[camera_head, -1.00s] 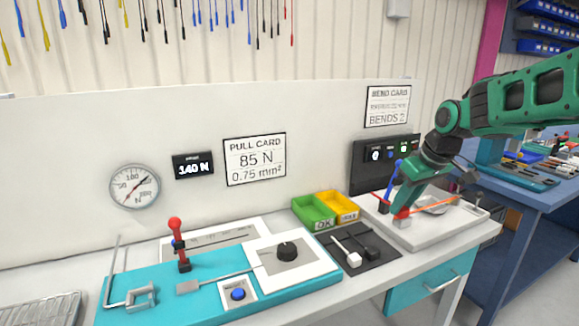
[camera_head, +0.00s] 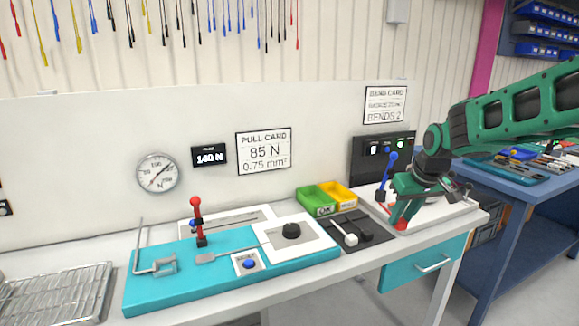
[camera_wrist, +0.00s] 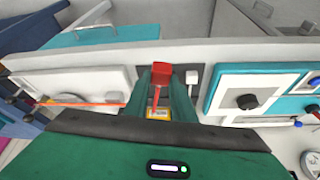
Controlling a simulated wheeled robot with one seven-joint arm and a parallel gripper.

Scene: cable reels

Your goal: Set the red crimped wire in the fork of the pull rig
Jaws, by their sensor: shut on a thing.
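The block also shows below the fingers in the head view (camera_head: 401,225). The pull rig (camera_head: 190,290) is the teal base at the left, apart from my gripper. It carries a red-handled lever (camera_head: 197,220), a grey bracket (camera_head: 158,266), a black knob and a blue button. I cannot tell which part is the fork.
A blue-handled lever (camera_head: 388,175) stands close by my gripper. A wire rack (camera_head: 60,295) is at far left.

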